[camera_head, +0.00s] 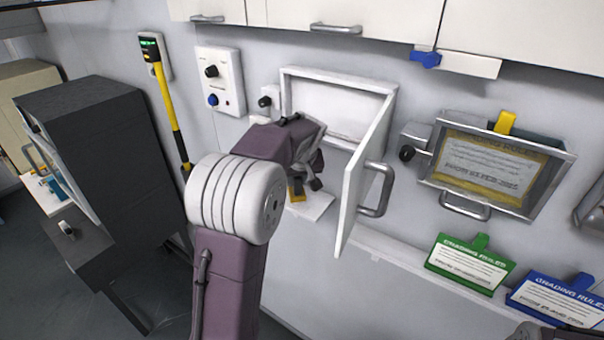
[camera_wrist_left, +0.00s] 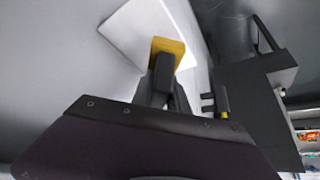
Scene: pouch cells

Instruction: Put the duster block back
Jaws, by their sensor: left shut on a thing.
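The duster block is a small yellow block (camera_head: 296,193). In the head view it sits low between the fingers of my left gripper (camera_head: 303,188), at a small white shelf (camera_head: 312,207) on the wall below an open white box. My left gripper is shut on the block. In the left wrist view the yellow block (camera_wrist_left: 168,46) shows at the fingertips (camera_wrist_left: 164,70), over the white shelf (camera_wrist_left: 140,28). I cannot tell whether the block touches the shelf.
An open white wall box (camera_head: 340,105) has its door (camera_head: 362,180) swung out just right of my left gripper. A framed case (camera_head: 490,165) hangs further right. Green (camera_head: 470,262) and blue (camera_head: 555,297) cards stand on a ledge. A dark cabinet (camera_head: 105,150) stands left.

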